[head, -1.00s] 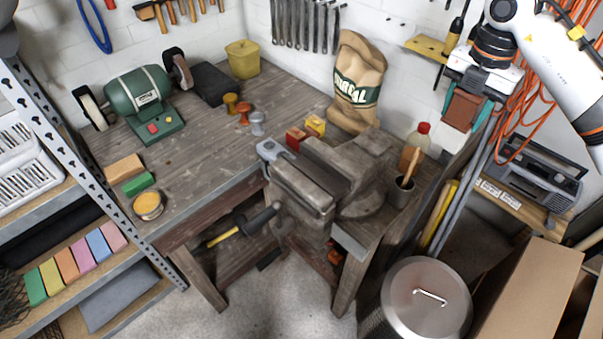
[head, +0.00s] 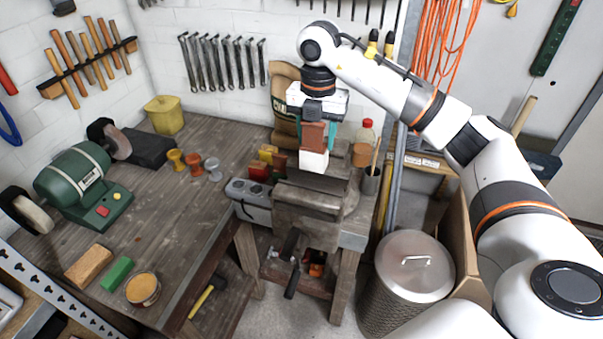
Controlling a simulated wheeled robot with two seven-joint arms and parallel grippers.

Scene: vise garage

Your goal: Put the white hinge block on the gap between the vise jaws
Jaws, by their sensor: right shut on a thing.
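The grey-brown bench vise (head: 308,205) sits at the bench's front right corner. My right gripper (head: 314,135) points down above the back of the vise, its teal fingers shut on a reddish-brown upper piece. The white hinge block (head: 314,161) shows directly below that piece and looks joined to it. Its lower edge appears just above or at the vise's top. I cannot tell whether it touches, and the gap between the jaws is largely hidden. My left gripper is not in view.
Small red and yellow blocks (head: 262,165) stand just left of the vise. A paper sack (head: 284,100) is behind the gripper. A bottle (head: 366,134) and a cup with a brush (head: 371,180) stand to the right. The bench's middle is clear.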

